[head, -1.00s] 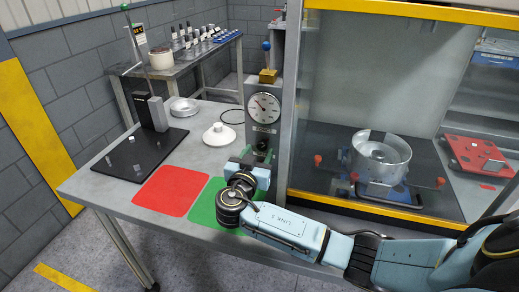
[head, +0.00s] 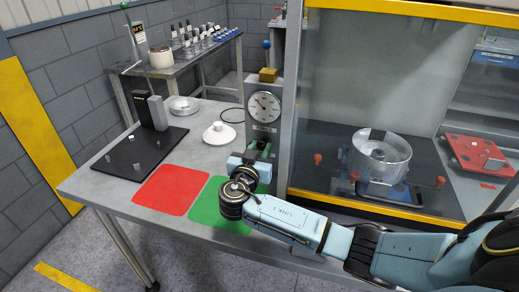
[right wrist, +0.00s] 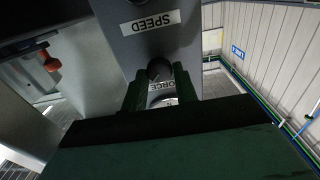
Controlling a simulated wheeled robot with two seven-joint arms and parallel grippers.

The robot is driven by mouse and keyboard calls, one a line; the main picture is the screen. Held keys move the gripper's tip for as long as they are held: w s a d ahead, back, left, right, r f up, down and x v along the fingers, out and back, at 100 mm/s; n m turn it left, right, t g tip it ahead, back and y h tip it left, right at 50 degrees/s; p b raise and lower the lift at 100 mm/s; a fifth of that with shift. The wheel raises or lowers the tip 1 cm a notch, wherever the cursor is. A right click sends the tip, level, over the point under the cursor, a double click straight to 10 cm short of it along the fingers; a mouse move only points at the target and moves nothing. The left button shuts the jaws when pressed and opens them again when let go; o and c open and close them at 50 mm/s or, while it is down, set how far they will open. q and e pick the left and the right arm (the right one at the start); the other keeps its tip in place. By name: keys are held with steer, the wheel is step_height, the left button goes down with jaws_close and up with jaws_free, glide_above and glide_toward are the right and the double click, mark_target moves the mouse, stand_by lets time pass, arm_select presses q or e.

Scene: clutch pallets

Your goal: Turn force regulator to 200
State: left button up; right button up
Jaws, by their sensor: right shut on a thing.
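In the head view my right gripper (head: 261,152) is at the front of the grey gauge column, below a round white dial (head: 263,107). The dial's needle is visible, but its numbers are too small to read. The knob is hidden there. My left gripper is not in view.
A SPEED label (right wrist: 150,23) is on the same panel. A glass-fronted cabinet (head: 330,120) stands close to the right of the column. On the table are a red mat (head: 172,190), a green mat (head: 205,212), a white lidded part (head: 219,134) and a black board (head: 130,160).

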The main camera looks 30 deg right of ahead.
steer(key=n, duration=0.4)
steer(key=n+p, duration=0.1)
steer(key=n, duration=0.3)
steer(key=shift+n, duration=0.4)
steer(key=n+p, duration=0.1)
steer(key=n, duration=0.3)
steer(key=shift+w+a+p, duration=0.1)
steer(key=shift+p, duration=0.2)
steer(key=shift+f+n+p, duration=0.1)
steer(key=shift+n+p, duration=0.8)
steer(key=shift+n, duration=1.5)
steer(key=o, duration=0.9)
steer(key=shift+o, duration=0.2)
